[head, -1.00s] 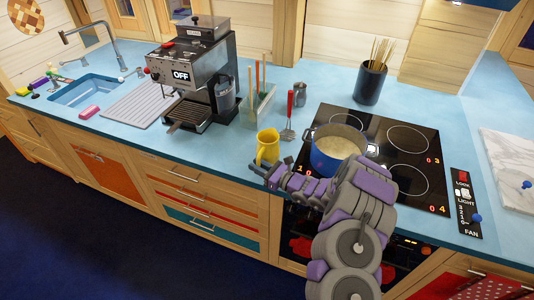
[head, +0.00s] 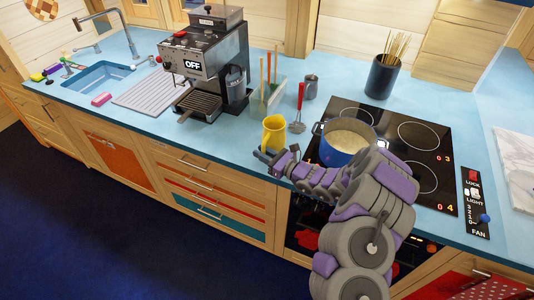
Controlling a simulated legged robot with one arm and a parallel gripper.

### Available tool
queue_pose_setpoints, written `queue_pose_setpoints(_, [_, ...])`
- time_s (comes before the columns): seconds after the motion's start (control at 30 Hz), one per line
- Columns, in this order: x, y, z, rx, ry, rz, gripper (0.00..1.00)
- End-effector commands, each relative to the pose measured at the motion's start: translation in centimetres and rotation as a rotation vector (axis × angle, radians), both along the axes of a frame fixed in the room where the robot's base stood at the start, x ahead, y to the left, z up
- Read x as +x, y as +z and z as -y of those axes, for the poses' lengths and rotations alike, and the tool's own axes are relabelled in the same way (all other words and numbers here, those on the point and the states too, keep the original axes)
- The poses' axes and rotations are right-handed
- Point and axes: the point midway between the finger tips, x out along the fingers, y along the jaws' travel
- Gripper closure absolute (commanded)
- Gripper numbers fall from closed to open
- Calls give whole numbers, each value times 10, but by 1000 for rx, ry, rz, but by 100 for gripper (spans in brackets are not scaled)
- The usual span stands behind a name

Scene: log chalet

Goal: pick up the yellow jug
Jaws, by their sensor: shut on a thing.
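The yellow jug (head: 274,133) stands upright near the front edge of the blue counter (head: 150,125), left of the hob. My gripper (head: 268,157) is at the jug's lower front side, reaching in from the right. It is shut on the jug. The exact contact of the fingers is small and partly hidden. I cannot tell whether the jug's base is clear of the counter.
A blue pot (head: 342,142) sits on the black hob (head: 415,165), close to my arm. A red-handled utensil (head: 299,110) and a metal cup (head: 311,87) are behind the jug. A coffee machine (head: 208,65) stands to the left. A utensil holder (head: 383,76) is farther back.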

Motion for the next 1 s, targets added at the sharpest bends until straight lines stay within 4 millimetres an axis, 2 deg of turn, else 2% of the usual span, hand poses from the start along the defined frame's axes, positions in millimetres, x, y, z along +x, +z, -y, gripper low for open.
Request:
queue_pose_setpoints(0.4, [-63,12,-72,6,3,1,100])
queue_pose_setpoints(0.53, [-77,14,-88,5,3,3,100])
queue_pose_setpoints(0.73, [-89,14,-101,1,1,4,100])
queue_pose_setpoints(1.0, [-93,15,-105,1,-1,4,100])
